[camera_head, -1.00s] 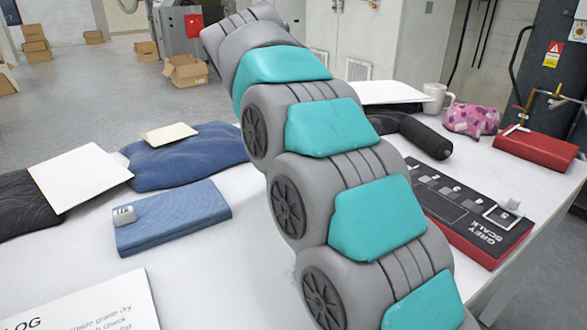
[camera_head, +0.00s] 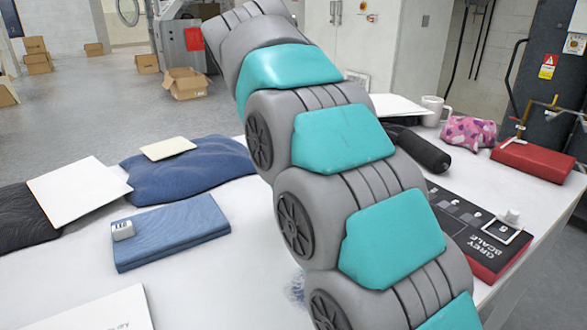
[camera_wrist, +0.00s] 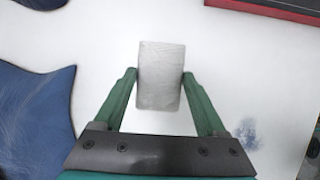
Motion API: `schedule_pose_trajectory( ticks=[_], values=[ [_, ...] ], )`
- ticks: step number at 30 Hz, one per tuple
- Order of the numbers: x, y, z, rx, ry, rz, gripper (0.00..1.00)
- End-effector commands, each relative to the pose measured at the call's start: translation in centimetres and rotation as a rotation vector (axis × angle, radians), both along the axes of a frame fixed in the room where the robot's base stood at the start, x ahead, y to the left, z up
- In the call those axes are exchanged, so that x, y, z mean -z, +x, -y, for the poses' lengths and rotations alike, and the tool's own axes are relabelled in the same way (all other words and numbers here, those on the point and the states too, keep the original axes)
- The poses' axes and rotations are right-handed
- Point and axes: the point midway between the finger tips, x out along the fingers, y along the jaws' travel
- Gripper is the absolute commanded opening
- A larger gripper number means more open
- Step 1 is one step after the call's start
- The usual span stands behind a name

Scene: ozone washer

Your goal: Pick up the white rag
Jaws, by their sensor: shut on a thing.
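The white rag (camera_wrist: 161,88) shows in the wrist view as a small pale grey-white block with a slightly mottled face. My gripper (camera_wrist: 160,74) has its two green fingers against the left and right sides of it, shut on it. White tabletop (camera_wrist: 105,40) lies behind it; I cannot tell how high above the table it is held. In the head view my arm covers the middle of the table, and neither the gripper nor the rag shows.
Blue folded cloth (camera_head: 172,230) with a small tag and dark blue fabric (camera_head: 190,165) lie left on the table. The grey scale box (camera_head: 470,230), a black roll (camera_head: 425,152), a mug (camera_head: 432,110), pink patterned cloth (camera_head: 468,132) and red book (camera_head: 533,160) are right. A blue stain (camera_head: 296,288) marks the tabletop.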

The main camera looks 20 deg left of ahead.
Motion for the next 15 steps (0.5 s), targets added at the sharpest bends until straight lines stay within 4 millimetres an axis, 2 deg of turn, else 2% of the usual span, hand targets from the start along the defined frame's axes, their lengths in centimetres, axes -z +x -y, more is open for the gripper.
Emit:
schedule_pose_trajectory(
  ticks=[8, 15],
  values=[
    [-0.3, -1.8, 2.4, 0.002, 0.003, 0.003, 0.18],
    [-0.7, -4.6, 5.7, 0.001, 0.001, 0.001, 0.18]
  ],
)
